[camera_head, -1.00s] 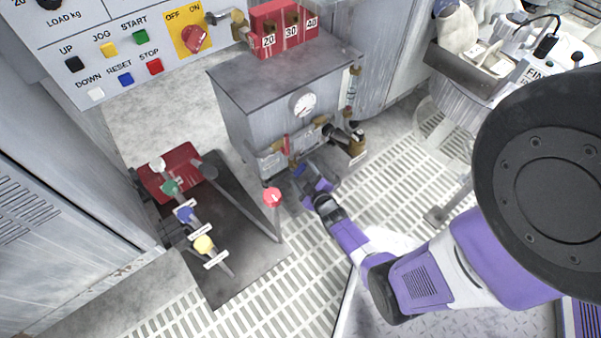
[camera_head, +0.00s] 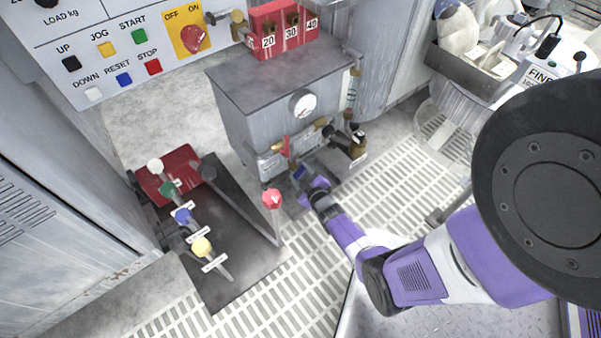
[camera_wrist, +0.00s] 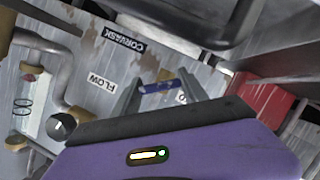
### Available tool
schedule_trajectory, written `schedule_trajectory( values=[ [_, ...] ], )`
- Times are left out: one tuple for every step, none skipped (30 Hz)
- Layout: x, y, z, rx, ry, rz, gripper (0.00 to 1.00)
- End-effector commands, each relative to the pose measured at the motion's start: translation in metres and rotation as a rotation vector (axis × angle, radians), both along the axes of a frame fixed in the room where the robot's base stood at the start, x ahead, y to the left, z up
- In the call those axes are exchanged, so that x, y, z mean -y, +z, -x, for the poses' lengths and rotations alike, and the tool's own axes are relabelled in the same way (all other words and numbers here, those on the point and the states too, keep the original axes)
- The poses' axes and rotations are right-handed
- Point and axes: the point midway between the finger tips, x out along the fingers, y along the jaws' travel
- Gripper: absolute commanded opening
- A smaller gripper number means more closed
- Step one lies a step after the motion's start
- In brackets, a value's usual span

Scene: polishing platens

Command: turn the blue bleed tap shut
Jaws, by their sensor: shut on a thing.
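The blue bleed tap (camera_wrist: 160,87) shows in the wrist view as a short blue bar handle, lying roughly level across the picture. My gripper (camera_wrist: 160,92) is around it, with one finger at each end of the bar, shut on it. In the head view, my gripper (camera_head: 302,176) is low at the front of the grey cabinet (camera_head: 250,110), and the blue tap (camera_head: 299,172) shows just at its fingertips. The tap's stem is mostly hidden.
A red lever (camera_head: 286,146) and brass fittings sit close above the tap. A red-knobbed lever (camera_head: 272,198) stands just left of my gripper. A gauge (camera_head: 303,103) is on the cabinet front.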

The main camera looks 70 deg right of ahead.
Motion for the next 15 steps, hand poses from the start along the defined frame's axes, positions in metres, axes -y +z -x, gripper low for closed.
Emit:
schedule_trajectory(
  values=[
    [-0.0001, 0.0004, 0.0001, 0.002, 0.0, -0.004, 0.1],
    [-0.0001, 0.0006, 0.0, 0.003, 0.0, -0.006, 0.1],
    [-0.0002, 0.001, -0.0001, 0.007, 0.001, -0.012, 0.1],
    [-0.0001, 0.0012, -0.0001, 0.01, 0.001, -0.018, 0.1],
    [-0.0001, 0.0015, -0.0002, 0.014, 0.001, -0.025, 0.1],
    [-0.0002, 0.0019, -0.0003, 0.021, 0.002, -0.036, 0.1],
    [0.0, 0.0024, -0.0004, 0.028, 0.001, -0.047, 0.1],
    [0.0001, 0.0027, -0.0002, 0.035, 0.001, -0.058, 0.1],
    [0.0, 0.0025, 0.0002, 0.043, 0.0, -0.076, 0.1],
    [0.0, 0.0027, 0.0003, 0.052, 0.0, -0.091, 0.1],
    [0.0002, 0.0032, 0.0002, 0.062, 0.0, -0.105, 0.1],
    [0.0004, 0.0034, 0.0002, 0.076, 0.0, -0.128, 0.1],
    [0.0008, 0.0038, 0.0002, 0.088, 0.0, -0.145, 0.1],
    [0.0006, 0.0036, 0.0003, 0.097, 0.0, -0.162, 0.1],
    [0.0004, 0.0034, 0.0005, 0.112, -0.001, -0.188, 0.1]
  ],
)
